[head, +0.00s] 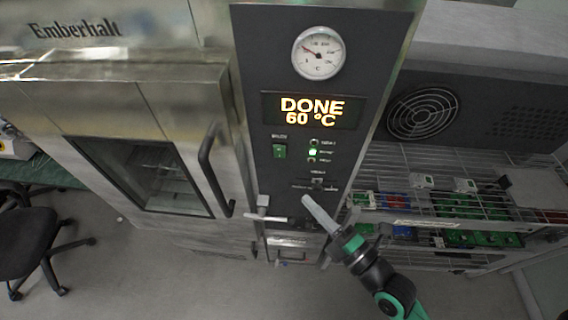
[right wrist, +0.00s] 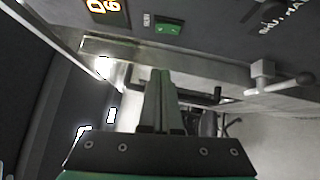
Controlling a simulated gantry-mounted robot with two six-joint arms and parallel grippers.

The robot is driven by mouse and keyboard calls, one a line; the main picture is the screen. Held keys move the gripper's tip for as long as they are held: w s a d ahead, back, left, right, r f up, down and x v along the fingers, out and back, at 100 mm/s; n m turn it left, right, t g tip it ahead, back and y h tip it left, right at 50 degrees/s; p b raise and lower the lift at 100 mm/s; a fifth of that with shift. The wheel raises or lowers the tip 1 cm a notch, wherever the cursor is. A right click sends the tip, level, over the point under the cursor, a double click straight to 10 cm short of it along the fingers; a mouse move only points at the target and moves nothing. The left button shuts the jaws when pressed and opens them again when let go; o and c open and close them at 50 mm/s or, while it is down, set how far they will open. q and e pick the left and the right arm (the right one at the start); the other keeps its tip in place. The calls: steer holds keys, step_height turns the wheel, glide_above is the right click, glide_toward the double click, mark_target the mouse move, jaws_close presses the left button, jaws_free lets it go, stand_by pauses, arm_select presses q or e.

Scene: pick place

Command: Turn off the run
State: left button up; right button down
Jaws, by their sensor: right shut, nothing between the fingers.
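The oven's dark control panel (head: 250,90) carries a lit display (head: 312,111) reading "DONE 60 °C". Below the display at left is a green rocker switch (head: 279,151); it also shows near the top of the right wrist view (right wrist: 168,27). To its right is a column of small indicators, with the middle one (head: 312,152) lit green. My right gripper (head: 306,200) is shut and empty, its tip in front of the lower panel, below and right of the green switch. In the right wrist view its closed fingers (right wrist: 160,74) point toward the panel side, apart from the switch. My left gripper is not in view.
A round dial gauge (head: 318,53) sits above the display. A metal lever handle (head: 268,217) sticks out at the panel's lower edge, left of the gripper. The oven door's dark handle (head: 212,175) stands further left. A wire rack (head: 420,215) with green items is at right.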

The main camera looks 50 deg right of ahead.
steer(key=shift+r, duration=0.1)
steer(key=p, duration=0.3)
glide_toward(274, 149)
steer(key=w+a, duration=0.3)
steer(key=w+d, duration=0.1)
steer(key=d, duration=0.1)
steer(key=w+d, duration=0.1)
steer(key=shift+w+d+r, duration=0.2)
steer(key=shift+w+d, duration=0.2)
